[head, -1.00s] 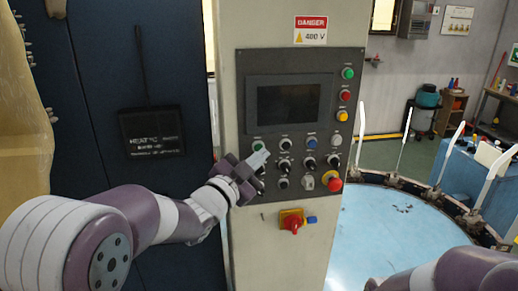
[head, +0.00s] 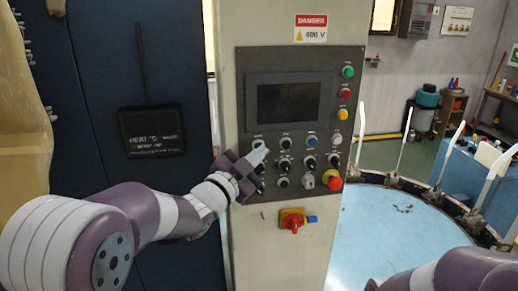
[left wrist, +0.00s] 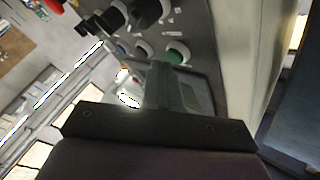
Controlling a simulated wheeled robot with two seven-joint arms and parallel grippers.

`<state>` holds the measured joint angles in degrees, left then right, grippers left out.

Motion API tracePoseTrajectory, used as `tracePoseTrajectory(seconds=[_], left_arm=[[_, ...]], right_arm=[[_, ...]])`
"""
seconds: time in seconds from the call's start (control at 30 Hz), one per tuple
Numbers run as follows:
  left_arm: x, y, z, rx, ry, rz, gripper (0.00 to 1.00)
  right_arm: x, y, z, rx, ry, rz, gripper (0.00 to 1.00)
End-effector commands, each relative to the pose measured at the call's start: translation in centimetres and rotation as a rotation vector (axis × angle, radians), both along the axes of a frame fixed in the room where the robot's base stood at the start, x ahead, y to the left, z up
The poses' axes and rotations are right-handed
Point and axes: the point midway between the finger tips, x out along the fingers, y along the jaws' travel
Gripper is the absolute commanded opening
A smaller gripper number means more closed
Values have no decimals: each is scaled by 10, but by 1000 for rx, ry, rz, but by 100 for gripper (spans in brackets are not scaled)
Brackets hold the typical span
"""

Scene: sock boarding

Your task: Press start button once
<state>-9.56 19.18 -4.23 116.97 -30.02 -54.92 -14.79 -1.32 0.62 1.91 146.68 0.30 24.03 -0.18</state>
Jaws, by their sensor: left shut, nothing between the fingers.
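The control panel (head: 297,120) stands upright on a grey cabinet column. A green button (head: 258,143) sits at the left end of its upper button row. It also shows as a green button in a pale ring in the left wrist view (left wrist: 177,55). My left gripper (head: 261,154) is shut and empty, its tips just below that green button and close to the panel. In the left wrist view its fingertips (left wrist: 158,70) lie beside the button; I cannot tell whether they touch. Another green button (head: 348,72) is at the panel's upper right. Button labels are too small to read.
Black knobs (head: 284,163) and a red emergency knob (head: 334,184) are close by on the panel. A red and yellow switch (head: 292,221) sticks out below. A round blue table (head: 380,235) with white upright boards is at the right. My right arm shows at the lower right.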

Motion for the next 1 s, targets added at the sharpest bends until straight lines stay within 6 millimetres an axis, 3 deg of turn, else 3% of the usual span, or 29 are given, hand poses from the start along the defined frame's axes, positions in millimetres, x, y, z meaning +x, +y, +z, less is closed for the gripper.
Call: tracePoseTrajectory(seconds=[1.0], left_arm=[[9,2,0,-1,0,1,0]], right_arm=[[0,0,-2,0,0,0,0]])
